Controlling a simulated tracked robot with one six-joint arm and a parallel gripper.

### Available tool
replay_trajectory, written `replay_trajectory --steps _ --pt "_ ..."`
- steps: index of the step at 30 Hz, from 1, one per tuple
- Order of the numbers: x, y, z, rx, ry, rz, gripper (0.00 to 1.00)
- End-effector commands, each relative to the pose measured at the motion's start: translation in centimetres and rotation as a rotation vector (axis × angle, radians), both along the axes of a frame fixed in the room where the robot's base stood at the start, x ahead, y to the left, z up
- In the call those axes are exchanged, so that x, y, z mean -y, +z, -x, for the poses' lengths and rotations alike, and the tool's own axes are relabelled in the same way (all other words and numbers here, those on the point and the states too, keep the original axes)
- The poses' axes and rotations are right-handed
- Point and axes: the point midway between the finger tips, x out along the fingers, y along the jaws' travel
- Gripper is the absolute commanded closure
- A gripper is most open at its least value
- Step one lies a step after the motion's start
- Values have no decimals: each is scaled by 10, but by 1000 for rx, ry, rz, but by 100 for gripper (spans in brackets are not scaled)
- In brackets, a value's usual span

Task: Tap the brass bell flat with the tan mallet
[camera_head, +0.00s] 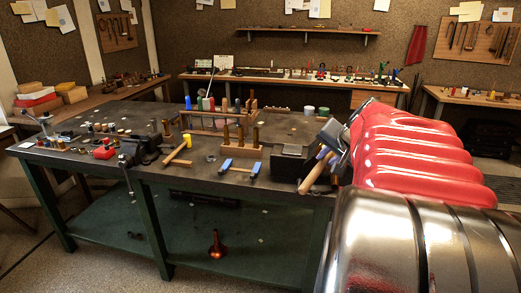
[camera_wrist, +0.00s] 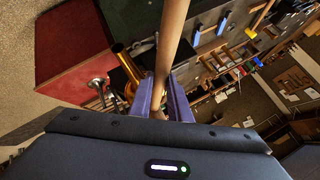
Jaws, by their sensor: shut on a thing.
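My gripper (camera_head: 326,158) is above the front right part of the dark bench, beside the red arm cover. In the wrist view its purple fingers (camera_wrist: 160,98) are shut on a tan wooden shaft (camera_wrist: 172,45), which I take as the tan mallet; it also shows in the head view (camera_head: 314,175). The shaft runs out of the top of the wrist view, and its head is not clearly seen. A shiny golden brass piece (camera_wrist: 126,62), likely the bell, lies left of the shaft and partly behind the fingers. I cannot tell it in the head view, where my arm covers that side.
A yellow-headed wooden mallet (camera_head: 178,152) and two blue-ended pieces (camera_head: 240,172) lie on the bench (camera_head: 205,178). A wooden rack (camera_head: 238,143) and a black block (camera_head: 288,163) stand nearby. A copper-coloured horn piece (camera_head: 217,245) stands on the lower green shelf. A red surface (camera_wrist: 70,52) is left in the wrist view.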

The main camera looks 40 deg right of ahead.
Motion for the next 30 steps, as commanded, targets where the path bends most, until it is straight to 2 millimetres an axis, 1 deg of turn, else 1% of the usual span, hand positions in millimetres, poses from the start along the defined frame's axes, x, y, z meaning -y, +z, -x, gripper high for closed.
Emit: replay_trajectory --steps 21,25,30 --pt "1 1 0 1 -2 2 100" --pt "2 -6 -1 1 -2 0 100" --pt "4 -20 -3 1 -2 0 100"
